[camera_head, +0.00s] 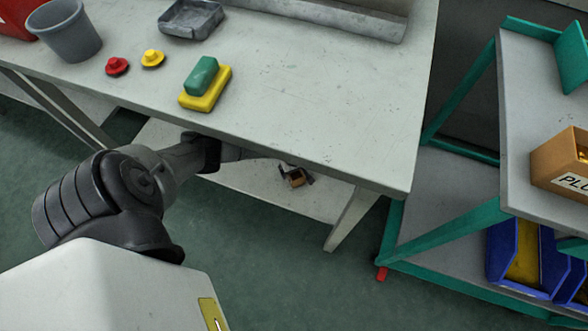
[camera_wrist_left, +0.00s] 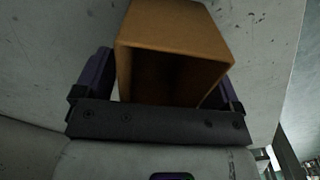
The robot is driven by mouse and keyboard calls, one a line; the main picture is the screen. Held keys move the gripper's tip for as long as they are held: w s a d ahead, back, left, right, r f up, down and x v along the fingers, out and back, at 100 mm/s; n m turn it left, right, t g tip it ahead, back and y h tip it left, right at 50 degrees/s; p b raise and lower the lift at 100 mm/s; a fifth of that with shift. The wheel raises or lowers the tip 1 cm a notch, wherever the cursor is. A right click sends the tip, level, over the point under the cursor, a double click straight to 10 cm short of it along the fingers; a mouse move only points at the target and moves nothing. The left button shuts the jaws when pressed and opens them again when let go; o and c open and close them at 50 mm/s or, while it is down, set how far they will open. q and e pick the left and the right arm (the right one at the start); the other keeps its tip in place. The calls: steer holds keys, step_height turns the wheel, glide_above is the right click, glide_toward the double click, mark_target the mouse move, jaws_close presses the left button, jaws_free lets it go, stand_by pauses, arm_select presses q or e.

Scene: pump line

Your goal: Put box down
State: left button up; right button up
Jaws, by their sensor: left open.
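A small brown box (camera_head: 297,180) is under the workbench, over or on its lower shelf (camera_head: 255,186). The head view does not show clearly whether it rests on the shelf. My left arm reaches in under the tabletop. My left gripper (camera_head: 296,173) is open, with its dark fingers on either side of the box. In the left wrist view the box (camera_wrist_left: 172,30) is large, its open end facing the camera, between the two fingers (camera_wrist_left: 165,88). Any gap between fingers and box is very small. My right gripper is not in view.
The workbench top (camera_head: 310,110) is just above my left forearm. It bears a grey bucket (camera_head: 70,34), a metal tray (camera_head: 191,18), red (camera_head: 117,66) and yellow (camera_head: 152,58) knobs, and a green block (camera_head: 201,75) on a yellow one (camera_head: 207,95). A green-framed cart (camera_head: 447,228) stands at right.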

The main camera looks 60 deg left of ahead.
arm_select(q)
steer(key=shift+r, duration=0.1)
step_height(320, 180, up, 3)
steer(key=p, duration=0.3)
steer(key=shift+r, duration=0.1)
steer(key=s+d+r+m+t+h, duration=0.1)
steer(key=s+d+r+m, duration=0.2)
steer(key=d, duration=0.5)
steer(key=s+d+r+m+h, duration=0.1)
steer(key=d+r+m, duration=0.2)
steer(key=d+m, duration=0.35)
steer(key=s+d+r+m+t, duration=0.1)
steer(key=s+d+r+m, duration=0.15)
steer(key=d, duration=0.65)
steer(key=s+r+m+t+y, duration=0.1)
steer(key=s+r+m, duration=0.6)
steer(key=s+r, duration=0.4)
step_height(320, 180, up, 4)
steer(key=shift+r+t+y+p, duration=0.15)
steer(key=shift+t+y+p, duration=0.15)
steer(key=shift+y+p, duration=0.15)
steer(key=shift+s+a, duration=0.1)
